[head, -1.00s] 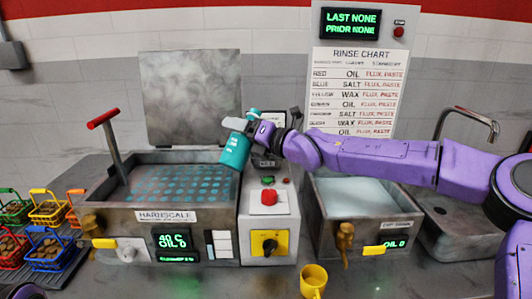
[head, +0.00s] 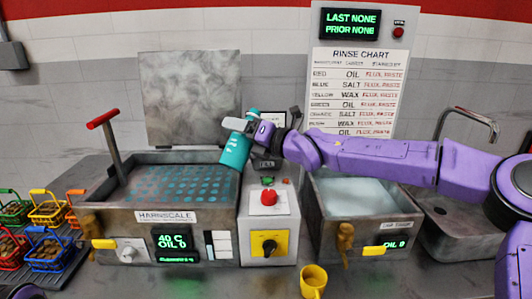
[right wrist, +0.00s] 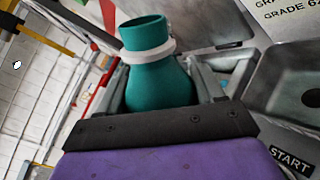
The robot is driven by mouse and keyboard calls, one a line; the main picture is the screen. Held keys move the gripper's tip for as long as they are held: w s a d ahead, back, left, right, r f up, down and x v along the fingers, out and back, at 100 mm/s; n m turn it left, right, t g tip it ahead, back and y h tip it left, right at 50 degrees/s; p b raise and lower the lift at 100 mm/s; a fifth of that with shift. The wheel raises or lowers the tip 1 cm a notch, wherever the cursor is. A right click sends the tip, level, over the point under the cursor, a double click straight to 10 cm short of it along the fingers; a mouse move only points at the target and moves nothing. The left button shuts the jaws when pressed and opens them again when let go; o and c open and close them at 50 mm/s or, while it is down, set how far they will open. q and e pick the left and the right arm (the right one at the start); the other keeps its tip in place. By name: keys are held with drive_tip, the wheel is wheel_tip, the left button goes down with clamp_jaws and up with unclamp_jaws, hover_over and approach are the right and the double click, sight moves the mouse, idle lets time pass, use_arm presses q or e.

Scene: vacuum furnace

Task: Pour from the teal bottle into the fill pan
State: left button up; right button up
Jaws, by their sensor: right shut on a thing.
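The teal bottle (head: 234,152) is held by my right gripper (head: 241,126) over the middle of the bench, in front of the right edge of the left tank. It leans slightly, with its neck up and to the right in the head view. In the right wrist view the bottle (right wrist: 158,75) shows an open mouth and a white ring round its neck. My right gripper is shut on it. A small dark FILL label (head: 268,163) shows just right of the bottle. The fill pan is not clearly made out; the bottle and gripper hide that area. My left gripper is out of view.
The HARNSCALE tank (head: 180,216) with a red-handled lever (head: 103,118) stands left. A control column with a red button (head: 269,197) stands between it and a right tank (head: 350,215). A yellow mug (head: 313,281) stands in front; coloured baskets (head: 47,211) sit far left.

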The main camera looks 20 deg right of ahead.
drive_tip(key=shift+d+r+n, duration=0.1)
drive_tip(key=shift+r+n, duration=0.05)
drive_tip(key=shift+n, duration=0.35)
drive_tip(key=n+b, duration=0.3)
drive_tip(key=s+a+n+b, duration=0.1)
drive_tip(key=n+b, duration=0.1)
drive_tip(key=shift+a, duration=0.1)
drive_tip(key=shift+s+a+n+b, duration=0.15)
drive_tip(key=shift+n+b, duration=0.35)
drive_tip(key=shift+n, duration=0.7)
drive_tip(key=shift+r+n, duration=0.15)
drive_tip(key=shift+n, duration=0.15)
drive_tip(key=shift+a, duration=0.1)
idle(2.1)
